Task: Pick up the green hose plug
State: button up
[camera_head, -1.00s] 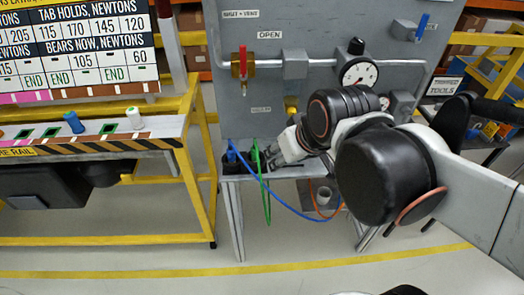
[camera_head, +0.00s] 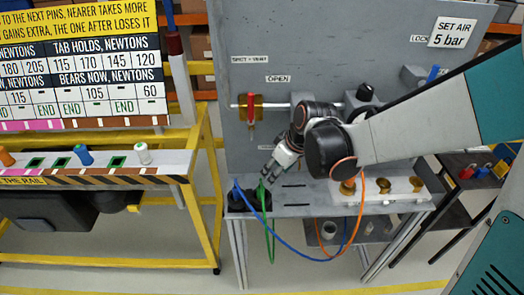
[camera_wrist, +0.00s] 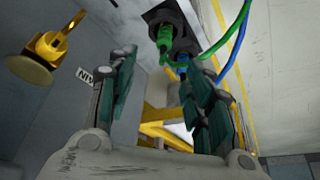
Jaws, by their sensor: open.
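The green hose plug (camera_wrist: 165,38) stands in a black holder (camera_head: 234,204) at the left end of the grey bench. Its green hose (camera_head: 268,232) hangs in a loop below. My gripper (camera_head: 269,181) is just above and beside the holder, and its fingers partly hide the green plug in the head view. In the wrist view my gripper (camera_wrist: 155,62) is open and empty, with the green plug just beyond the fingertips. The blue plug (camera_wrist: 182,62) sits beside the green one, close to the right-hand finger.
A blue hose (camera_head: 290,247) and an orange hose (camera_head: 361,215) hang in front of the bench. A grey panel (camera_head: 240,75) with a red-handled valve (camera_head: 250,108) rises behind. A yellow-framed rail (camera_head: 205,215) with coloured plugs stands left. Brass fittings (camera_head: 347,188) sit on the bench's right.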

aim_at(262, 185)
jog(key=shift+a+b+x, duration=0.25)
jog(key=shift+b+x, duration=1.15)
jog(key=shift+x, duration=2.1)
jog(key=shift+a+b+x, duration=0.2)
jog(key=shift+b+x, duration=1.2)
jog(key=shift+x, duration=2.15)
jog(key=shift+s+r, duration=0.15)
jog(key=shift+c, duration=0.3)
grip_shut()
